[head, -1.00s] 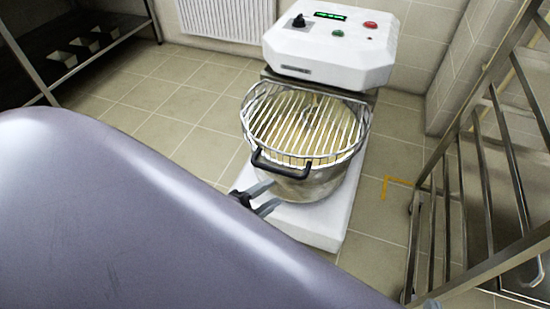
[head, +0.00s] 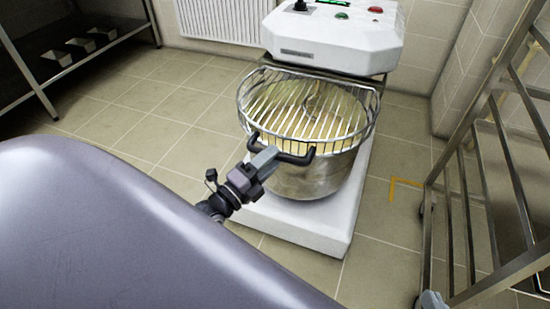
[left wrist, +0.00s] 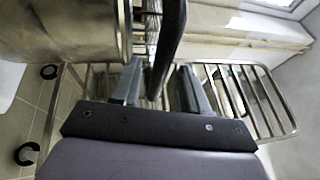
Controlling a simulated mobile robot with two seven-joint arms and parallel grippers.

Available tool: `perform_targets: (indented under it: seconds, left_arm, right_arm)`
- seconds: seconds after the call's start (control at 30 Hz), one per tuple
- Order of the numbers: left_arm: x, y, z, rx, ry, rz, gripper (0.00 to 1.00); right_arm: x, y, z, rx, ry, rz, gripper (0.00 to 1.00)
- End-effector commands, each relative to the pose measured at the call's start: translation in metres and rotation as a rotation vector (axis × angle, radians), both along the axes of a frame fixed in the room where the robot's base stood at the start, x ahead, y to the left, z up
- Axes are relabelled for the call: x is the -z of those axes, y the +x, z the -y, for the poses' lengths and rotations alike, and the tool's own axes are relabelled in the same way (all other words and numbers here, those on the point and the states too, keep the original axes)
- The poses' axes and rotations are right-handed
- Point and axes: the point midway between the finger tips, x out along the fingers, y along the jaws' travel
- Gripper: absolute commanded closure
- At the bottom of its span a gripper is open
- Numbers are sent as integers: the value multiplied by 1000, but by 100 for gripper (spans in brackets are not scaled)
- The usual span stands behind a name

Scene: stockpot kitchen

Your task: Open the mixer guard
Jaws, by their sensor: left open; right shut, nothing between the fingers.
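The mixer (head: 330,38) stands on the floor with its wire guard (head: 305,108) lying down over the steel bowl (head: 318,180). The guard's black handle (head: 297,158) sticks out at the front rim. My left gripper (head: 264,157) is at the left part of this handle. In the left wrist view my left gripper (left wrist: 160,88) is open, and the dark handle bar (left wrist: 168,45) passes between its two fingers, with a gap visible on the right side.
A metal rack (head: 500,190) stands close on the right. A steel shelf (head: 65,55) with small tins is at the far left. A radiator (head: 225,25) is on the back wall. The tiled floor (head: 150,105) left of the mixer is clear.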

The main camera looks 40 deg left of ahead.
Motion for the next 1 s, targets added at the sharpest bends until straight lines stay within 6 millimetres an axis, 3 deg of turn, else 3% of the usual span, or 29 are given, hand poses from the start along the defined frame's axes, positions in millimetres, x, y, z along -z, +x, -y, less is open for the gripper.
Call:
perform_targets:
  seconds: [0.2, 0.53, 0.67, 1.0]
  left_arm:
    - [-2, 18, 3, 0, 1, -1, 56]
    - [-3, 20, 3, 0, -1, -2, 56]
    - [-3, 20, 3, 0, -1, -2, 98]
    - [-8, 20, 3, 0, -2, -7, 100]
  right_arm:
    - [2, 1, -4, -8, 28, -1, 100]
    - [1, 1, -5, -10, 32, -2, 100]
    - [1, 1, -5, -10, 32, -2, 100]
    - [-5, 2, -3, -6, 18, 5, 100]
